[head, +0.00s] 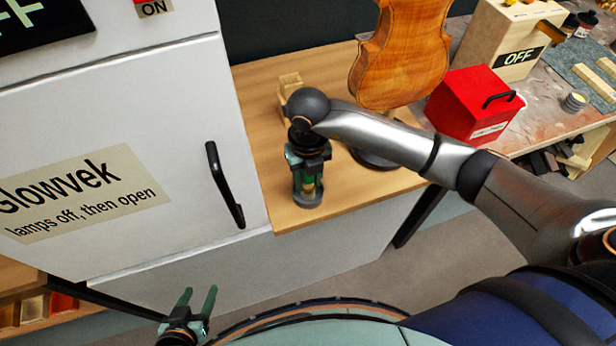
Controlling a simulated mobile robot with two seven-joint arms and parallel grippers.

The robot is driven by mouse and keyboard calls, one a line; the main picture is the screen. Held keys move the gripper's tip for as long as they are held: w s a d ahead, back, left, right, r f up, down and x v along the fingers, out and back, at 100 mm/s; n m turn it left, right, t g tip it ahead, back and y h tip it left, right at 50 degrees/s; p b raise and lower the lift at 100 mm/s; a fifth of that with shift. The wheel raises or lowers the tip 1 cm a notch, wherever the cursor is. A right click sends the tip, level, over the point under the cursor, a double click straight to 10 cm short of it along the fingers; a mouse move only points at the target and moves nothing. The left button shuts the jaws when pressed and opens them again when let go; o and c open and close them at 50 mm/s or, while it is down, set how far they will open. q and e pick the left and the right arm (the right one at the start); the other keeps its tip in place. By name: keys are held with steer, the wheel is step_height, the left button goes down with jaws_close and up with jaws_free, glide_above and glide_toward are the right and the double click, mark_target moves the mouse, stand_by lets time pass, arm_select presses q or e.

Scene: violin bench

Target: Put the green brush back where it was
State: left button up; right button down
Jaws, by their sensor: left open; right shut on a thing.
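My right gripper (308,197) points down over the wooden bench top, near its front edge and just right of the white cabinet. It is shut on a small green and tan thing, which looks like the green brush (309,183). The fingers hide most of it, and I cannot tell whether its lower end touches the bench. My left gripper (197,307) is open and empty, low in front of the cabinet, fingers pointing up in the picture.
The white cabinet (120,110) labelled "Glowvek" has a black handle (224,185) and is closed. A violin body (401,55) stands behind my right arm. A wooden block (290,84) lies behind the gripper. A red box (473,103) and a wooden "OFF" box (505,40) stand to the right.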

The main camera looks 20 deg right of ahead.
steer(key=c, duration=0.5)
jaws_free()
steer(key=shift+f, duration=0.1)
steer(key=shift+r, duration=0.25)
step_height(320, 180, up, 12)
steer(key=shift+f, duration=0.1)
